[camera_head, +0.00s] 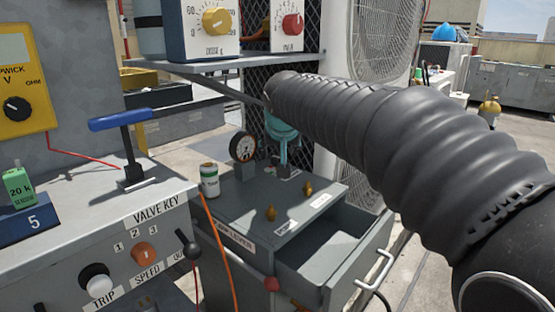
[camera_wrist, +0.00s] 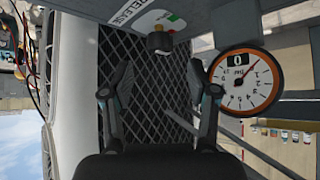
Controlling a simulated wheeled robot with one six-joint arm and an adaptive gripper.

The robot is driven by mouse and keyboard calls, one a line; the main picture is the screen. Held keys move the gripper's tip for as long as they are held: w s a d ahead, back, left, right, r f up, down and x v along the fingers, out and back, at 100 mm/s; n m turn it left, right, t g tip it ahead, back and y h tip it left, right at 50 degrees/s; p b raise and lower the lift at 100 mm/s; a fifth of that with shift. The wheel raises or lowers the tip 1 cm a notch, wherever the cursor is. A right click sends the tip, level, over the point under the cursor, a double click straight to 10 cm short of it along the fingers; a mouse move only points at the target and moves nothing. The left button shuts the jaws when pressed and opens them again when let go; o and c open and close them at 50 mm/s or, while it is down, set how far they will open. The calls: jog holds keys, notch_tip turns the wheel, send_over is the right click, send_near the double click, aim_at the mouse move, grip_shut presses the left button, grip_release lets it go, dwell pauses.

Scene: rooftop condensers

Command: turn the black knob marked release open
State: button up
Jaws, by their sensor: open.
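The black knob (camera_wrist: 160,42) sits under a grey panel at the top of the wrist view, beside a white label reading RELEASE (camera_wrist: 130,12). The knob has a brownish front and a small coloured sticker near it. My gripper (camera_wrist: 160,72) is open and empty, its two dark fingers spread to either side below the knob in the picture. The fingers look apart from the knob; the exact distance is hard to tell. In the head view my ribbed black arm crosses the right side, and I cannot make out the release knob there.
An orange-rimmed gauge (camera_wrist: 240,80) is close right of my fingers. A shelf (camera_head: 225,68) carries boxes with a yellow knob (camera_head: 217,21) and a red knob (camera_head: 293,25). A blue-handled lever (camera_head: 120,119), a can (camera_head: 209,180) and an open drawer (camera_head: 345,245) stand below.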

aim_at(278, 158)
jog(key=shift+x, duration=2.75)
grip_shut()
